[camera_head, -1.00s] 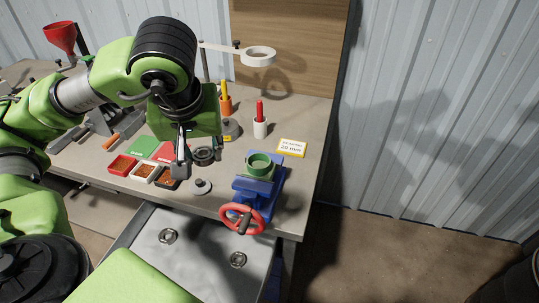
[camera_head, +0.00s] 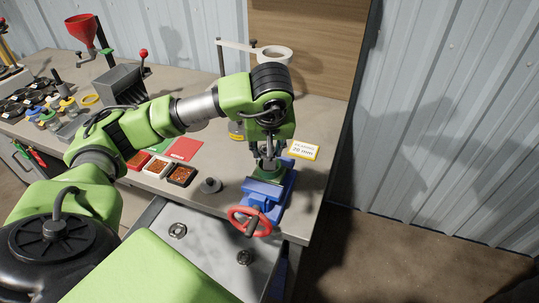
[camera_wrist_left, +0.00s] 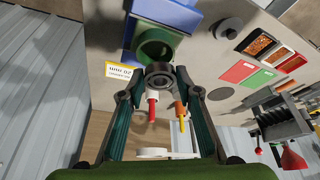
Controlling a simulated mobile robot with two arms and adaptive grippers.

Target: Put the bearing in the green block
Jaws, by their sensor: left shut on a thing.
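My left gripper (camera_wrist_left: 160,82) is shut on the bearing (camera_wrist_left: 159,75), a dark metal ring held between its fingertips in the left wrist view. The green block (camera_wrist_left: 157,45) has a round bore and sits in the blue vise (camera_wrist_left: 174,15). The bearing overlaps the near rim of the block in that view; I cannot tell whether they touch. In the head view my left gripper (camera_head: 268,165) is over the block and vise (camera_head: 264,191), hiding the bearing and most of the block. My right gripper is not in view.
The vise has a red handwheel (camera_head: 250,221) at the table's front edge. A grey round part (camera_head: 211,185) lies left of it. Small trays (camera_head: 181,174) lie further left. A yellow-edged sign (camera_head: 304,151) stands behind right. A red marker (camera_wrist_left: 152,107) is near the gripper.

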